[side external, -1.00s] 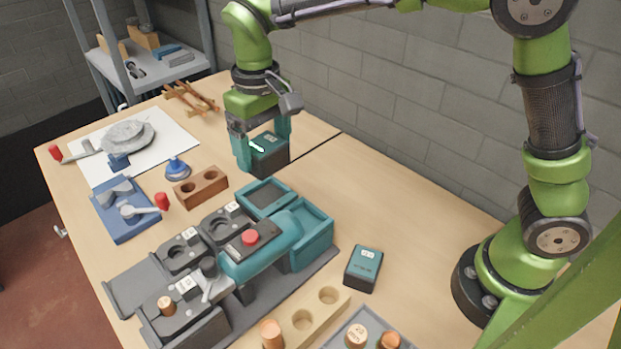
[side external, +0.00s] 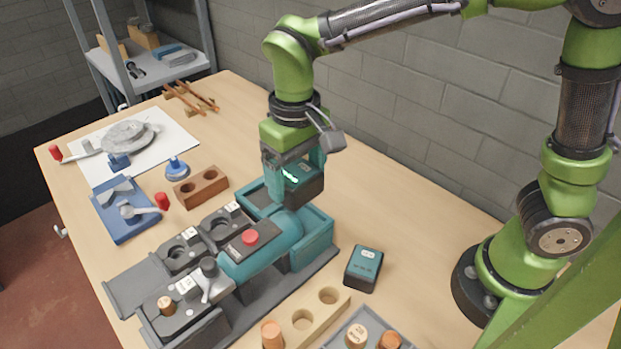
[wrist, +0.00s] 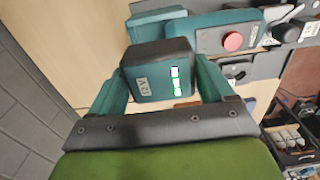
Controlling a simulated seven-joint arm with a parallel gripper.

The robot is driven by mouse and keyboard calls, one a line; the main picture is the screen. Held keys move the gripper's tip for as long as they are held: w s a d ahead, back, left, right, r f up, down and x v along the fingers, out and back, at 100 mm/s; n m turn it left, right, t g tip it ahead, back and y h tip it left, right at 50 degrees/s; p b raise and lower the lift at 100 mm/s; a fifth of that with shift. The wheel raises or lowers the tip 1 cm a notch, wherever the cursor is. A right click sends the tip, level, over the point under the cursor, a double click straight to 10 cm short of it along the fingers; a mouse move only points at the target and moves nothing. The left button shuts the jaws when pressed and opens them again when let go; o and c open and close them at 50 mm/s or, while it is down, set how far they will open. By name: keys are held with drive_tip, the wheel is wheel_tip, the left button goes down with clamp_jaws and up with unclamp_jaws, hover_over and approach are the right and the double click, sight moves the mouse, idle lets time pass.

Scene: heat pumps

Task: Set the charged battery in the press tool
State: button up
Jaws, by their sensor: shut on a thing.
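My gripper (side external: 295,178) is shut on a dark battery with a teal top and lit indicator bars (side external: 303,187). In the wrist view the battery (wrist: 155,72) sits between the teal fingers, its lights glowing white and green. The gripper holds it above the back end of the press tool (side external: 268,252), a teal body with a red button. The press tool's open teal bay (side external: 315,240) is at its right end, below and just in front of the battery. A second battery (side external: 363,268) stands on the table to the right, with no bright lights visible.
A teal tray (side external: 255,196) lies behind the tool, partly hidden by the gripper. Grey fixtures (side external: 180,252) stand to the left. A wooden block with holes (side external: 303,318) is in front. The table behind the second battery is clear.

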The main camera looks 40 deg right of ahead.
drive_tip(key=shift+f, duration=2.3)
drive_tip(key=shift+f, duration=0.3)
drive_tip(key=o, duration=1.2)
